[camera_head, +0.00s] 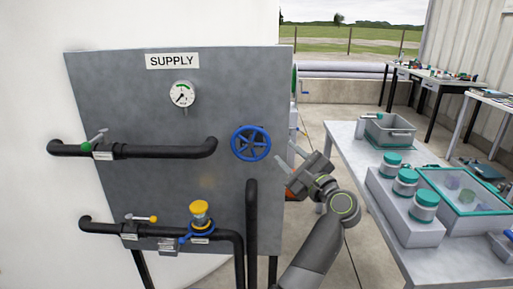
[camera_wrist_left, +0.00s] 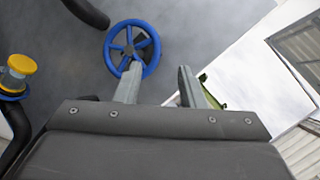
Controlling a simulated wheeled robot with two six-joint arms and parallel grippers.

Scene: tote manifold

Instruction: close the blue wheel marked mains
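The blue wheel (camera_head: 251,143) is a spoked handwheel on the right part of the grey SUPPLY panel (camera_head: 230,90). I cannot read a mains mark on it. In the left wrist view, the wheel (camera_wrist_left: 131,48) is ahead, left of centre. My right gripper is not in view.
Black pipes (camera_head: 160,149) cross the panel; one rises below the wheel. A green-handled valve (camera_head: 88,146), a yellow knob (camera_head: 200,208) and a gauge (camera_head: 182,94) are left of the wheel. A table (camera_head: 345,145) with teal-lidded jars (camera_head: 406,182) stands right of my arm.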

